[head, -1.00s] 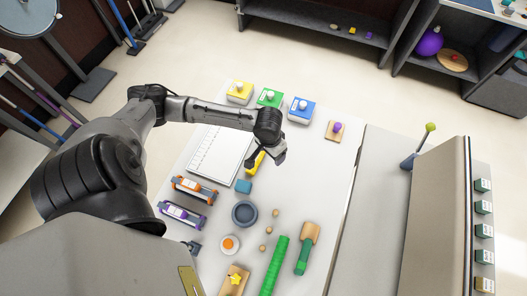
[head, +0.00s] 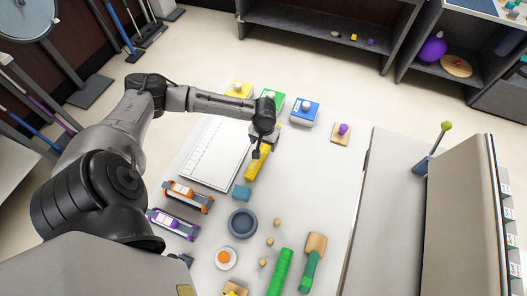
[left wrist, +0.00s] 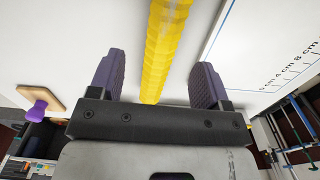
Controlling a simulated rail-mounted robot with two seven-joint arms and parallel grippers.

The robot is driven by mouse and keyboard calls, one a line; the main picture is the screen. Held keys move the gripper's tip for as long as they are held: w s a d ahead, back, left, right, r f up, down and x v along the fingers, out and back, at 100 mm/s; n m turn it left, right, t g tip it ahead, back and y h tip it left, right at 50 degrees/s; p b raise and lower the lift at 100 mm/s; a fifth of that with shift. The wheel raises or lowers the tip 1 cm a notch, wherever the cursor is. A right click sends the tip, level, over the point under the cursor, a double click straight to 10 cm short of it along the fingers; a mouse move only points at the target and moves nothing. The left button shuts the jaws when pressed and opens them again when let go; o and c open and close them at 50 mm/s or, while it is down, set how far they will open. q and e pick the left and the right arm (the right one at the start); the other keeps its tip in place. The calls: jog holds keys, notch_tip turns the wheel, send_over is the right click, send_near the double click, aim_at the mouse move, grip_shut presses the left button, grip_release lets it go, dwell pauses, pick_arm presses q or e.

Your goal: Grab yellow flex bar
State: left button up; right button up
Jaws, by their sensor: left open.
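The yellow flex bar (head: 257,163) lies on the white table beside the white ruled board. Its upper end is partly hidden by my left gripper in the head view. My left gripper (head: 258,148) is above that upper end. In the left wrist view the yellow flex bar (left wrist: 163,45) runs between the two open purple-grey fingers of my left gripper (left wrist: 158,82), with space on both sides and no visible contact. My right gripper is not in view.
The white ruled board (head: 213,153) lies left of the bar. A blue block (head: 242,193) and grey bowl (head: 243,223) are below it. Yellow, green and blue (head: 304,111) boxes stand along the back edge. A green flex bar (head: 280,272) lies near the front.

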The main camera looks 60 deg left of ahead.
aim_at(263, 148)
pick_arm(q)
jog(key=shift+a+f+b, duration=0.15)
jog(key=shift+f+b, duration=0.65)
jog(key=shift+f, duration=2.15)
jog(key=c, duration=1.2)
